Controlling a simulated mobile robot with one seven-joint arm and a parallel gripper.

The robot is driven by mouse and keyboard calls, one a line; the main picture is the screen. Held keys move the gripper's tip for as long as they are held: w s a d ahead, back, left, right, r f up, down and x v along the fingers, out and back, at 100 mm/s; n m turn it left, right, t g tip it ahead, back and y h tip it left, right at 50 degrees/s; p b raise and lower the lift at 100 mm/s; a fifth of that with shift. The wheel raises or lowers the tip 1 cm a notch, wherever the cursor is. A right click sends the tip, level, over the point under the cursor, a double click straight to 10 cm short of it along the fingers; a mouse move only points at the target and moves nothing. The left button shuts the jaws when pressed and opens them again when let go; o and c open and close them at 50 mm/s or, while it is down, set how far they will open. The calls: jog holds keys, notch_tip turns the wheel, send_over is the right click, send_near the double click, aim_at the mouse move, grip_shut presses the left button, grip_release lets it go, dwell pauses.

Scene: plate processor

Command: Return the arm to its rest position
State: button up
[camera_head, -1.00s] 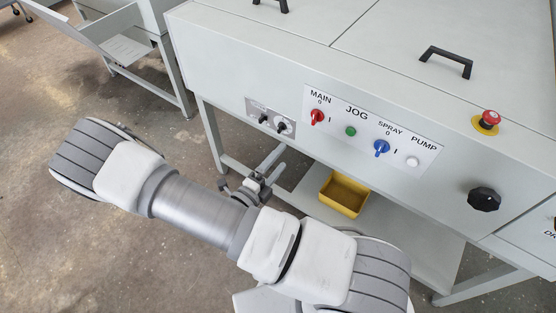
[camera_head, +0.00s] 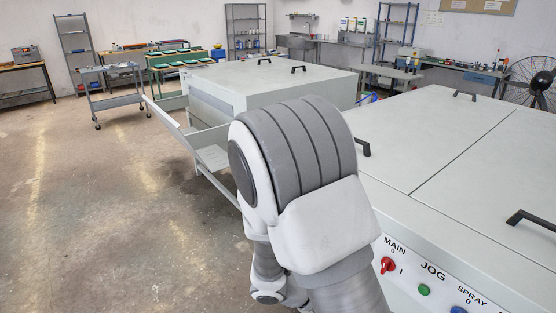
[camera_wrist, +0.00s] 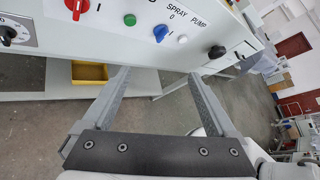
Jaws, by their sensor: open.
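My gripper (camera_wrist: 158,95) shows in the wrist view with its two fingers wide apart and nothing between them. It is in front of the processor's control panel (camera_wrist: 142,15), apart from it as far as I can tell. The panel carries a red MAIN switch, a green JOG button and a blue SPRAY switch. In the head view my folded arm (camera_head: 300,190) fills the middle, and my gripper is hidden there. The plate processor (camera_head: 420,150) stands to the right of my arm, with part of its panel showing at the lower right.
A yellow bin (camera_wrist: 89,74) sits on the shelf below the panel. A second grey machine (camera_head: 262,85) with a sloping tray (camera_head: 170,118) stands behind my arm. A wheeled cart (camera_head: 112,85) and benches line the back. The floor at left is clear.

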jog(key=s+a+r+m+t+y, duration=0.1)
jog(key=s+r+m+y, duration=0.2)
jog(key=r+m, duration=0.3)
jog(key=s+a+r+m+t+y, duration=0.2)
jog(key=r+m+y, duration=0.3)
jog(key=m, duration=0.6)
jog(key=s+a+r+m+t+y, duration=0.1)
jog(key=s+r+m+t+y, duration=0.1)
jog(key=r+m+y, duration=0.3)
notch_tip(320, 180, up, 4)
jog(key=s+m, duration=0.1)
jog(key=m, duration=0.2)
jog(key=shift+s+a, duration=0.35)
jog(key=shift+a, duration=0.05)
